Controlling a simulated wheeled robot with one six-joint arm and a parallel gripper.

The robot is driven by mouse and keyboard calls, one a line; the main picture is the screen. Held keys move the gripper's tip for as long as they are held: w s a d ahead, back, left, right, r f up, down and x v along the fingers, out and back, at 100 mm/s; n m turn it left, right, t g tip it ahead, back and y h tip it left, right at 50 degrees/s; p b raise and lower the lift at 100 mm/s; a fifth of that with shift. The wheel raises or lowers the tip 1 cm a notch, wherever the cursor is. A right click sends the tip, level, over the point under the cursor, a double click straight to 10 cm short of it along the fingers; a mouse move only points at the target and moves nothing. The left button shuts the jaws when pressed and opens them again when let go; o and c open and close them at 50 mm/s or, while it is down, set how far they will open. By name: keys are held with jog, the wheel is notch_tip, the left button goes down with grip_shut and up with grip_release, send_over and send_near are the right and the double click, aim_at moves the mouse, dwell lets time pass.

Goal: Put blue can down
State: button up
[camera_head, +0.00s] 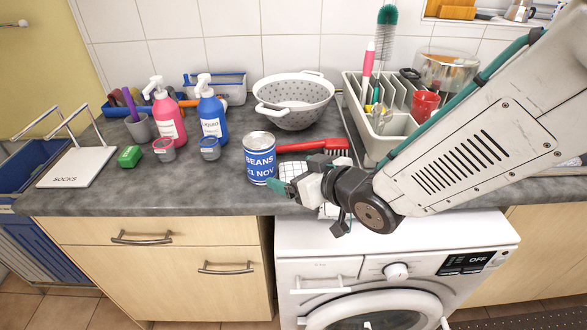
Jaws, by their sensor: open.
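The blue can (260,162), labelled "BEANS" in white, stands upright on the grey countertop (215,198) near its front edge. My gripper (285,190) is open at the right of the can, with a green fingertip close to the can's lower right side. I cannot tell whether that fingertip touches the can. The other fingertip is hard to make out. Part of the counter behind my gripper is hidden.
A red brush (312,146) lies just behind the can. A white colander (292,102) stands behind, and a dish rack (383,135) stands to the right. Pink (168,118) and blue (212,117) bottles and small cups stand left. The counter's front left is clear.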

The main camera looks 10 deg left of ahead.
jog(key=shift+s+d, duration=0.1)
jog(key=shift+d, duration=0.05)
jog(key=w+d+r+m+h, duration=0.1)
jog(key=d+r+m+h, duration=0.2)
jog(key=d, duration=0.8)
jog(key=d+r+m+h, duration=0.2)
jog(key=d+h, duration=0.3)
jog(key=d, duration=0.6)
jog(key=s+d+r+m+g+h, duration=0.2)
jog(key=s+d+m, duration=0.1)
jog(key=s+d, duration=0.3)
jog(key=shift+s+d+g+h, duration=0.3)
jog(key=shift+d+g, duration=0.1)
jog(key=shift+d, duration=0.7)
jog(key=shift+o, duration=0.4)
jog(key=s+d+r+m+g, duration=0.2)
jog(key=s+d+g, duration=0.2)
jog(key=s, duration=0.9)
jog(key=shift+s+d+r, duration=0.2)
jog(key=shift+s+d, duration=0.15)
jog(key=shift+d, duration=0.3)
